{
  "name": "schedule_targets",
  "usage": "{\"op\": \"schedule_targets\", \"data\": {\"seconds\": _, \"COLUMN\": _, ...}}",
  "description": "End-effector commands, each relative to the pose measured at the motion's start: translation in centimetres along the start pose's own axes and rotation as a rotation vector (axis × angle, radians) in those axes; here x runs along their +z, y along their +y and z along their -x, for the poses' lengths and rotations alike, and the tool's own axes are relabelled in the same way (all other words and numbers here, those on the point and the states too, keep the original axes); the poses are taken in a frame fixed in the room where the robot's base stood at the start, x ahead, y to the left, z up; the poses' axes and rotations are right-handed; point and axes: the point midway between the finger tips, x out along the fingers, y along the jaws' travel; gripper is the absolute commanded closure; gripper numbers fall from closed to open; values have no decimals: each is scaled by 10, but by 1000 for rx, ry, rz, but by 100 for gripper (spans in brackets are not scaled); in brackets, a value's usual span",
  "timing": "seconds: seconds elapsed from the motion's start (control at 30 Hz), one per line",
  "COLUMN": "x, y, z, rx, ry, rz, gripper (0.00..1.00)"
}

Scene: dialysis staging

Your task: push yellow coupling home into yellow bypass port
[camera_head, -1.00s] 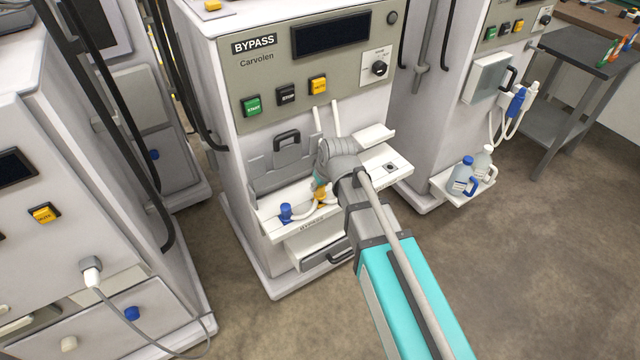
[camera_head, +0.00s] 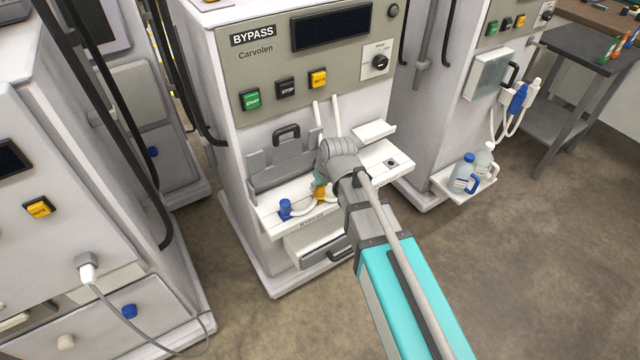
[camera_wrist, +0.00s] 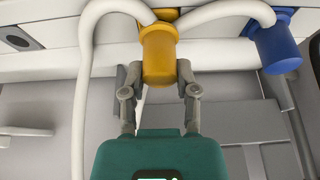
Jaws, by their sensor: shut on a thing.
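The yellow coupling (camera_wrist: 158,58) is in the upper middle of the wrist view, with white hoses at its far end. My gripper (camera_wrist: 160,78) has one finger on each side of it and is shut on it. In the head view the yellow coupling (camera_head: 321,192) shows as a small patch at the shelf of the BYPASS machine, beside my wrist. A yellow rim shows just beyond the coupling in the wrist view, but I cannot tell how deep the coupling sits in any port. My arm hides much of the contact in the head view.
A blue coupling (camera_wrist: 278,42) is close to the right of the yellow one in the wrist view; it also stands on the shelf (camera_head: 268,222) in the head view (camera_head: 285,209). White hoses (camera_wrist: 85,90) loop around the gripper. A drawer (camera_head: 322,250) is below the shelf.

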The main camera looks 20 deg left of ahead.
Motion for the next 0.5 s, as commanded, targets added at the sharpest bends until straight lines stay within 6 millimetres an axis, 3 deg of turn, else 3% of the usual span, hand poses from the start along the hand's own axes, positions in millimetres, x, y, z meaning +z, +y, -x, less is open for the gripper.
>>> {"op": "schedule_targets", "data": {"seconds": 0.5, "x": 4, "y": 0, "z": -9, "rx": 0, "ry": 0, "rz": 0, "gripper": 100}}
